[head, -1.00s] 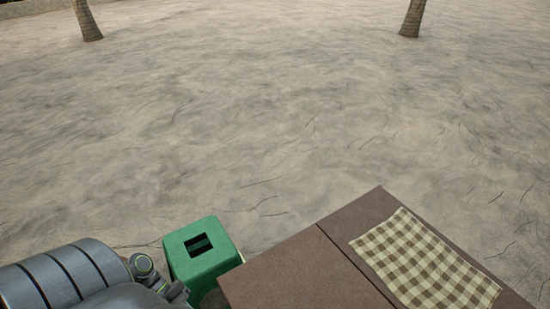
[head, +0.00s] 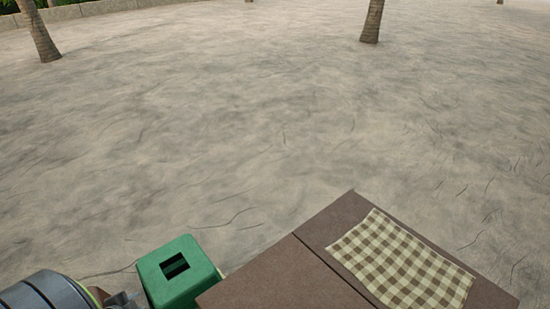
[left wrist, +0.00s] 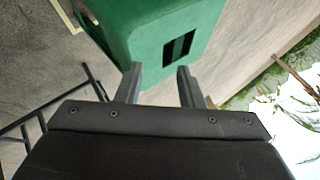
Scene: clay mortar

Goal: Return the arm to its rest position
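My left gripper (left wrist: 158,78) is open and empty in the left wrist view, its two dark fingers spread apart. A green box-shaped stool or bin (left wrist: 150,30) with a dark rectangular slot in its top is close beyond the fingers, with nothing held between them. In the head view my left arm shows only at the bottom left corner, next to the green box (head: 180,277); the fingers are not clear there. My right gripper is not in view.
A brown table (head: 285,277) stands at the lower right with a checkered cloth (head: 400,260) on it, close beside the green box. Open sandy ground (head: 260,120) spreads beyond. Palm trunks (head: 372,20) stand far off.

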